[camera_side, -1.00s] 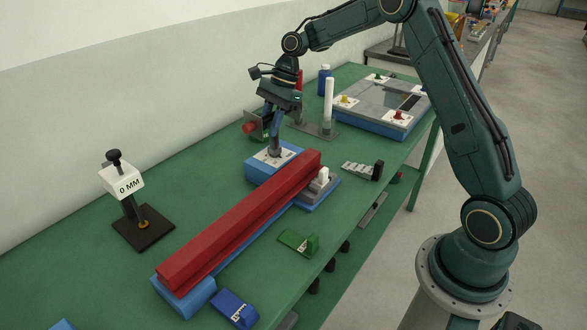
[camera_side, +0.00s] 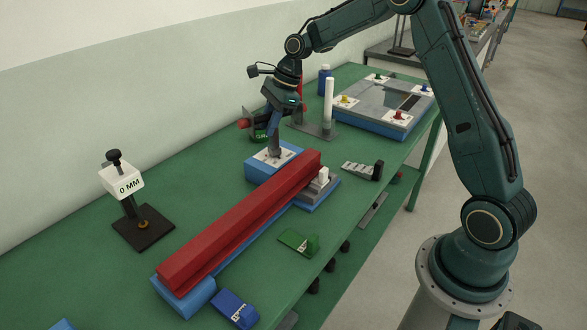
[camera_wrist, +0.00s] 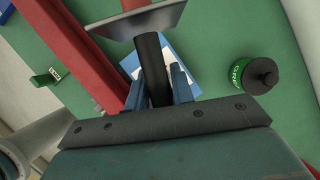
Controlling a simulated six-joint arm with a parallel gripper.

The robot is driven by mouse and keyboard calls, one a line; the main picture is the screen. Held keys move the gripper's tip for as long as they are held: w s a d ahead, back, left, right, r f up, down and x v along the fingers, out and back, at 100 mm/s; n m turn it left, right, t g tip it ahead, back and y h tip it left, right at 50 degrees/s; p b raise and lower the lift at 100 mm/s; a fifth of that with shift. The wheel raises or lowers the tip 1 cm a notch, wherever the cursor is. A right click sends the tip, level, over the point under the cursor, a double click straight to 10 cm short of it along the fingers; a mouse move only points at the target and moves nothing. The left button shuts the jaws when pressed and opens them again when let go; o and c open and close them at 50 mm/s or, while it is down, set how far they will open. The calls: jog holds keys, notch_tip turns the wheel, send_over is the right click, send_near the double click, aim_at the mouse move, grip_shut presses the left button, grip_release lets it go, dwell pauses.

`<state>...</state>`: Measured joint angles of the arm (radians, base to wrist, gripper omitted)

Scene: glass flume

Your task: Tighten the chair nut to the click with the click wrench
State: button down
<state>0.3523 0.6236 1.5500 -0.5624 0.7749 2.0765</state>
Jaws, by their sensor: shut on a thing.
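My gripper (camera_side: 273,128) is shut on the dark upright shaft of the click wrench (camera_side: 274,147). In the wrist view the black shaft (camera_wrist: 151,60) stands between my two blue fingers (camera_wrist: 158,90). A grey plate (camera_wrist: 150,22) and a red part show at the shaft's far end there. In the side view a red ball (camera_side: 243,123) sticks out left of my gripper. The wrench's foot stands on the white labelled top of the blue chair block (camera_side: 258,171), beside the red beam. The chair nut is hidden under it.
The long red beam (camera_side: 240,220) lies right beside the chair block. A gauge stand marked 0 MM (camera_side: 125,187) is at left. A green-labelled bottle (camera_wrist: 252,73) stands close behind the wrench. A white post (camera_side: 328,105) and a grey-blue tray (camera_side: 383,105) stand farther back.

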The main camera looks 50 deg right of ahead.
jog(key=shift+w+r, duration=0.1)
jog(key=shift+r, duration=0.05)
jog(key=shift+w+d+m+t+h, duration=0.1)
jog(key=shift+m+t+h, duration=0.3)
jog(key=shift+m, duration=0.8)
jog(key=shift+w+d+m+t+h, duration=0.1)
jog(key=shift+m+t+h, duration=0.25)
jog(key=shift+m, duration=0.75)
jog(key=shift+m, duration=0.3)
jog(key=shift+w+d+m+t+h, duration=0.1)
jog(key=shift+m+t+h, duration=0.2)
jog(key=shift+m, duration=0.5)
